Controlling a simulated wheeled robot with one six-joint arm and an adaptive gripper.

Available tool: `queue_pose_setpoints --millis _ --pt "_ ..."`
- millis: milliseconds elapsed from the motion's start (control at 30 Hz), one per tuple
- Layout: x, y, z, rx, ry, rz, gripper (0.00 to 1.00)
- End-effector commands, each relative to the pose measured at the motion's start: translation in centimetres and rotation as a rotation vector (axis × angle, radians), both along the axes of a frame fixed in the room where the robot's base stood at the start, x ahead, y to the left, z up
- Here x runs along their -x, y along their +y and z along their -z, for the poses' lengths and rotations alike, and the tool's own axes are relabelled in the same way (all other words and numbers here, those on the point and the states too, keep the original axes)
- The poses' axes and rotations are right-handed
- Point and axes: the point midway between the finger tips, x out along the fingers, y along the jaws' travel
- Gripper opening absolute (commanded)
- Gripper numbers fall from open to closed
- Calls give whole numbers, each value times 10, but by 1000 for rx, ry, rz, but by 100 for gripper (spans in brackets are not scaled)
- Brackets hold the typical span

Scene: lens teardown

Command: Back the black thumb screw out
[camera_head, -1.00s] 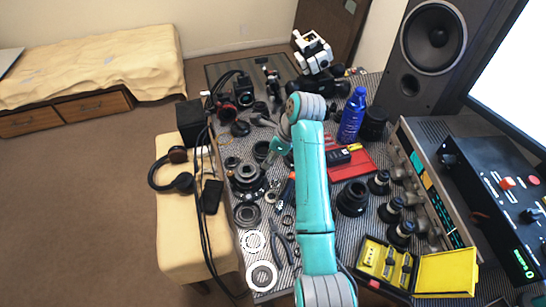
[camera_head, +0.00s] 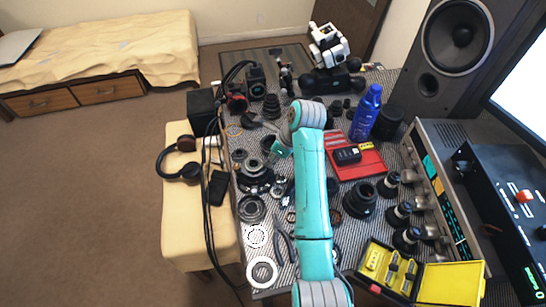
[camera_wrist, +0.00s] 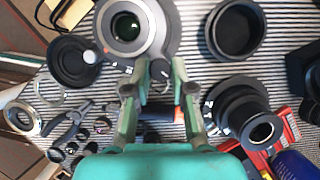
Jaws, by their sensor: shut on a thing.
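In the wrist view a grey round lens body (camera_wrist: 126,25) with a dark glass centre sits at the top, on striped cloth. My gripper (camera_wrist: 160,68) is at its lower right edge. Its two fingertips close on a small dark piece, the black thumb screw (camera_wrist: 160,70), of which little shows between the tips. I cannot tell how far the screw is out of its hole. In the head view the lens assembly (camera_head: 255,176) is on the left part of the bench, and my arm hides most of my gripper there.
Black rings and lens barrels (camera_wrist: 240,112) lie close around. A red tray (camera_head: 370,163), a blue bottle (camera_head: 367,108) and an open yellow case (camera_head: 452,283) stand to the right. White rings (camera_head: 262,272) lie at the front left. The bench is crowded.

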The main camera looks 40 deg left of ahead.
Motion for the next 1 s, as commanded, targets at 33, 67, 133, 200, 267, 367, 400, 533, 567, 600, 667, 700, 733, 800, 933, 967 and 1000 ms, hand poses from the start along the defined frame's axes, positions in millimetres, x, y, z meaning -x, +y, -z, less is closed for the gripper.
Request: queue_pose_setpoints --millis 33,67,133,200,267,367,400,533,567,600,667,700,733,800,933,967,1000 --pt "0 0 0 0 0 -1 0" --pt "0 0 0 0 -1 -2 0" --pt "0 0 0 0 0 -8 0" --pt "-1 0 0 0 0 -21 0" --pt "-1 0 0 0 0 -38 0" --pt "-2 0 -1 0 0 -81 0" --pt "-2 0 -1 0 -1 -105 0" --pt "-2 1 -1 0 0 -200 0" --pt "-3 1 -1 0 0 -225 0" --pt "-3 1 -1 -1 -1 -261 0" --pt "-3 1 -1 0 1 -316 0" --pt "-4 1 -1 0 0 -354 0" --pt "-4 2 -1 0 1 -382 0" --pt "-4 2 -1 0 0 -449 0" --pt "-5 3 -1 0 0 -570 0" --pt "-5 3 -1 0 1 -597 0" --pt "-5 3 -1 0 -1 -632 0"
